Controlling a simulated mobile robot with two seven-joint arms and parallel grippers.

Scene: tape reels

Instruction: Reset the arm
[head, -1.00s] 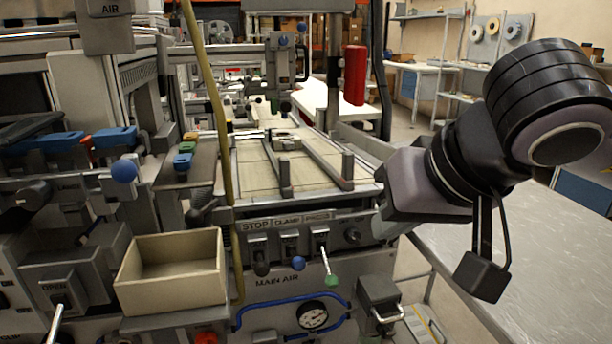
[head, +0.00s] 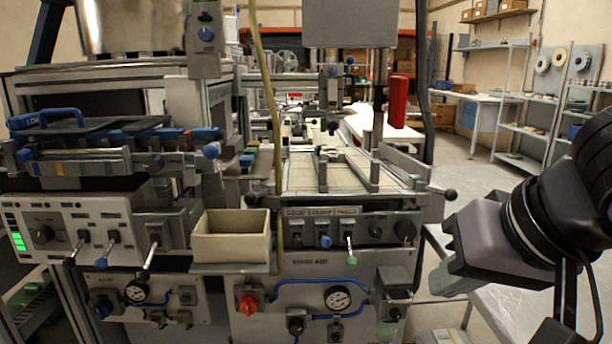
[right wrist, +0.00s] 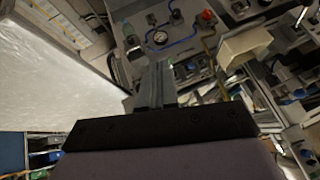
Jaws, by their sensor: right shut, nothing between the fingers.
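My right arm comes in at the right edge of the head view. Its right gripper (head: 452,284) points left and down, beside the front right of the machine and above the pale table. In the right wrist view the gripper's fingers (right wrist: 155,88) lie together and hold nothing. The machine's control panel (right wrist: 165,22) shows beyond them. My left gripper is in neither current view.
The machine front carries levers, a pressure gauge (head: 338,299) and a red knob (head: 248,305). An open beige box (head: 231,248) sits on its ledge. Shelves and tape reels (head: 562,57) are far behind.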

